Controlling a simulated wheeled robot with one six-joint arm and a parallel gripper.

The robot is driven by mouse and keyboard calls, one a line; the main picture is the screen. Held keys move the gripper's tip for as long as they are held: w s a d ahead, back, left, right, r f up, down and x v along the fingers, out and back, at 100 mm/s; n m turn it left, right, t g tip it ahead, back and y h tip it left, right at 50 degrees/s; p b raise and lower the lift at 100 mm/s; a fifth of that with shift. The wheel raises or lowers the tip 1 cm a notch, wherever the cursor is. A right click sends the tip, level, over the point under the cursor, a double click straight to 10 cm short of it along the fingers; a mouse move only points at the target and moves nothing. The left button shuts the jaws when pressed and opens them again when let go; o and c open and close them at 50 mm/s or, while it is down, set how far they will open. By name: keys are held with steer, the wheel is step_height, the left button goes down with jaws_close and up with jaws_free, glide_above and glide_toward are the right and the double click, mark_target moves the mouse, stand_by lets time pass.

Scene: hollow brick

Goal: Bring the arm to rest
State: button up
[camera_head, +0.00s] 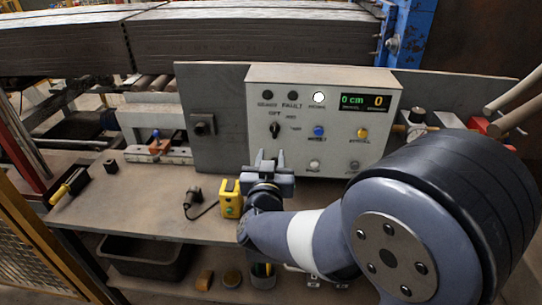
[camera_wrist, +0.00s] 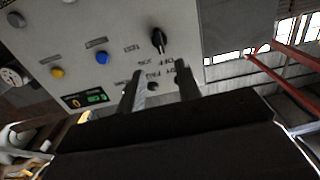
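My gripper (camera_head: 270,158) is in front of the lower left part of a grey control box (camera_head: 350,92), above the bench. In the wrist view, the two dark fingers of my gripper (camera_wrist: 158,78) stand apart with nothing between them. The box face fills much of that view, turned over. A black rotary knob (camera_head: 275,130) is above my gripper in the head view; the knob also shows in the wrist view (camera_wrist: 158,38). Whether the fingertips touch the box cannot be told. My arm covers the lower right of the head view.
The box has a blue button (camera_head: 318,131), a yellow button (camera_head: 362,133), a lit white lamp (camera_head: 319,97) and a display (camera_head: 366,102) reading 0 cm and 0. A yellow device (camera_head: 230,198) and a black corded tool (camera_head: 193,197) sit on the bench (camera_head: 130,205). A screwdriver (camera_head: 66,187) lies left.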

mark_target(274, 132)
steer(key=w+p, duration=0.2)
steer(key=w, duration=0.9)
steer(key=shift+d, duration=0.2)
steer(key=shift+s, duration=0.1)
